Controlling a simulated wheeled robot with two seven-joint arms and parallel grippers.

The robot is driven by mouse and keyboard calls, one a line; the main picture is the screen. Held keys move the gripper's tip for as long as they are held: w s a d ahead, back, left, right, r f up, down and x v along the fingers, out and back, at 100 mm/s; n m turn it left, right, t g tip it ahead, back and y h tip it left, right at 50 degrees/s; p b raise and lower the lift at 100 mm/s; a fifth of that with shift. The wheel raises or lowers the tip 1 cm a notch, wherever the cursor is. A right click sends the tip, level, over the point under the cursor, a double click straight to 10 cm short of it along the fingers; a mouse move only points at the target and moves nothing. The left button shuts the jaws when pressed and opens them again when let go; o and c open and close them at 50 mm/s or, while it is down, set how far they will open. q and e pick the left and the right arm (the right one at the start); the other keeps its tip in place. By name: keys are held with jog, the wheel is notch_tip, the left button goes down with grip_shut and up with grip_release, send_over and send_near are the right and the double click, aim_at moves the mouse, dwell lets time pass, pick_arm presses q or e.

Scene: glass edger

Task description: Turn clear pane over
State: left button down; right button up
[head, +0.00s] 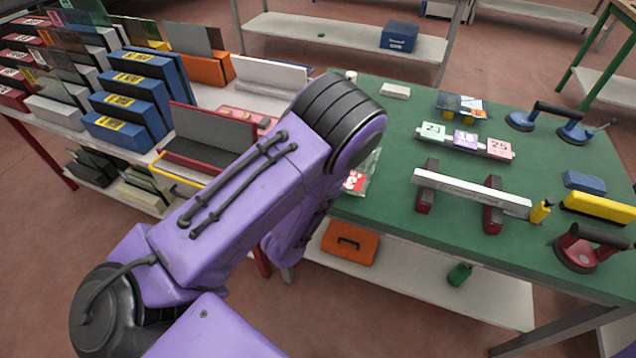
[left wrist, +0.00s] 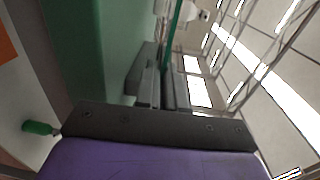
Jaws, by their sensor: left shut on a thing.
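The clear pane (head: 369,172) shows in part in the head view, at the near left edge of the green-topped table, with a red-and-white label on it. My purple left arm hides the rest of it. In the left wrist view the pane appears edge-on as a thin green strip (left wrist: 175,32). My left gripper (left wrist: 164,72) is shut on the pane, whose edge runs out from between the fingers. In the head view this gripper is hidden behind my arm. My right gripper is in neither view.
The green table (head: 390,215) carries a white bar on two dark red supports (head: 470,192), numbered blocks (head: 465,141), suction lifters (head: 590,248) and a yellow bottle (head: 541,210). A rack of panes and blue boxes (head: 125,100) stands at the left. An orange case (head: 349,243) lies on the lower shelf.

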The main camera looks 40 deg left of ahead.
pick_arm(q)
jog(key=shift+f, duration=0.25)
jog(key=c, duration=1.1)
grip_release()
jog(key=shift+c, duration=0.2)
jog(key=shift+s+d+f+b, duration=0.1)
jog(key=shift+s+d+b, duration=0.05)
jog(key=shift+s+b, duration=0.2)
jog(key=p+v, duration=0.1)
jog(key=v, duration=0.9)
jog(key=shift+w, duration=0.1)
